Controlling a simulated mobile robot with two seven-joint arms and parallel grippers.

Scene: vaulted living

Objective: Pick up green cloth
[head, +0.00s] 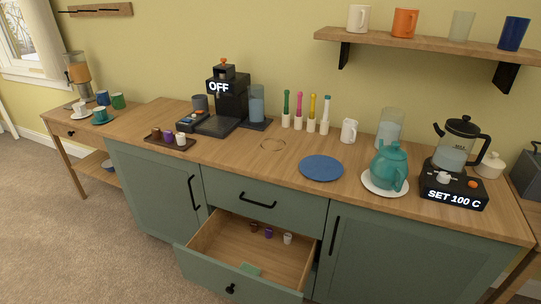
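A small green cloth (250,269) lies inside the open lower drawer (210,262), near its front. Only a small flat patch of it shows above the drawer's front panel. Several small capsules, among them a purple one (268,233) and a white one (288,239), sit further back in the same drawer. Neither of my grippers is in the head view.
The wooden counter (240,160) holds a coffee machine (228,95), a blue plate (321,168), a teal teapot (389,168) and a kettle on a heater (455,165). A capsule tray (170,140) is at left. Carpet in front is free.

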